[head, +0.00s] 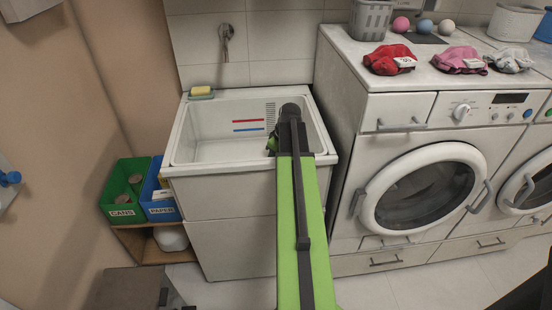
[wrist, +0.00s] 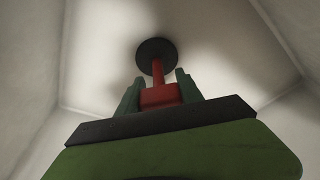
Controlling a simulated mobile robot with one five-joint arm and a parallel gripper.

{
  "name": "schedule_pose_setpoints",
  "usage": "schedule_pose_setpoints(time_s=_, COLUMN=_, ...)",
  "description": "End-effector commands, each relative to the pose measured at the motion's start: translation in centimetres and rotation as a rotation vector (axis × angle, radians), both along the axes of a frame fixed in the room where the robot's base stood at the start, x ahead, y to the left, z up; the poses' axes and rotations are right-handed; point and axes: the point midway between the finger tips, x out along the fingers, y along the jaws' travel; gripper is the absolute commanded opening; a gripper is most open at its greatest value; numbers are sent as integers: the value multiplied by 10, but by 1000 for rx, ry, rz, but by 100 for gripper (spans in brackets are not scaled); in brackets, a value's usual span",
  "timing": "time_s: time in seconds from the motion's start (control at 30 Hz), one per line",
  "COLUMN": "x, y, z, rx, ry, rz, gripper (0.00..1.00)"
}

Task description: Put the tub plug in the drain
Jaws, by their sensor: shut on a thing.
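The tub plug (wrist: 156,56) shows in the wrist view as a red block and stem with a round black disc at its far end. My gripper (wrist: 160,88) has its two green fingers on either side of the red block and is shut on it. In the head view my arm reaches over the front rim of the white tub (head: 177,158), with my gripper inside it, mostly hidden behind the arm. The drain is not visible in either view; the black disc may cover it. I cannot tell whether the disc touches the tub floor.
A yellow sponge (head: 202,91) lies on the tub's back left corner. Green (head: 124,190) and blue (head: 160,208) bins stand left of the tub. A washing machine (head: 345,135) stands close on the right, with laundry piles (head: 389,60) on top.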

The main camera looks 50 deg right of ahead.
Motion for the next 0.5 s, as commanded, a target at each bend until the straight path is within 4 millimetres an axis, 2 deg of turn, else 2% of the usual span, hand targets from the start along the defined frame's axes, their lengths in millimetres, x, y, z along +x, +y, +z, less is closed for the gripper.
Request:
schedule_pose_setpoints(time_s=0.1, x=0, y=0, z=-4, rx=0, ry=0, rz=0, gripper=0)
schedule_pose_setpoints(time_s=0.13, x=0, y=0, z=-3, rx=0, ry=0, rz=0, gripper=45)
schedule_pose_setpoints(time_s=0.3, x=0, y=0, z=-2, rx=0, ry=0, rz=0, gripper=67)
schedule_pose_setpoints(time_s=0.5, x=0, y=0, z=-2, rx=0, ry=0, rz=0, gripper=69)
